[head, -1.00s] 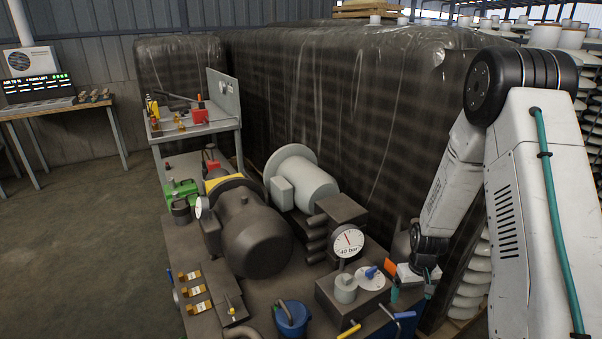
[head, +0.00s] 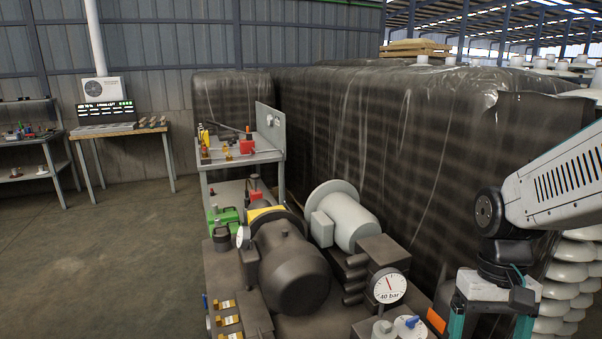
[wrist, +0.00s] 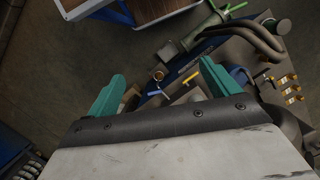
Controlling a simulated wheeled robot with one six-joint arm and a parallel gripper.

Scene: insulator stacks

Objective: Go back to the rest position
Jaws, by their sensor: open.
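My gripper (head: 489,325) hangs at the lower right of the head view, pointing down, with its teal fingers spread apart. In the wrist view my gripper (wrist: 160,85) shows two teal fingers wide apart with nothing between them. Its fingertips are cut off at the bottom edge of the head view. My arm comes in from the right edge, folded, with the gripper to the right of the pump bench's gauge.
A pump unit with a dark motor (head: 292,268), a grey motor (head: 347,222) and a 40 bar gauge (head: 390,288) fills the middle. Black-wrapped stacks (head: 400,140) stand close behind. A tool cart (head: 240,158) is at the back. Floor (head: 100,255) at left is clear.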

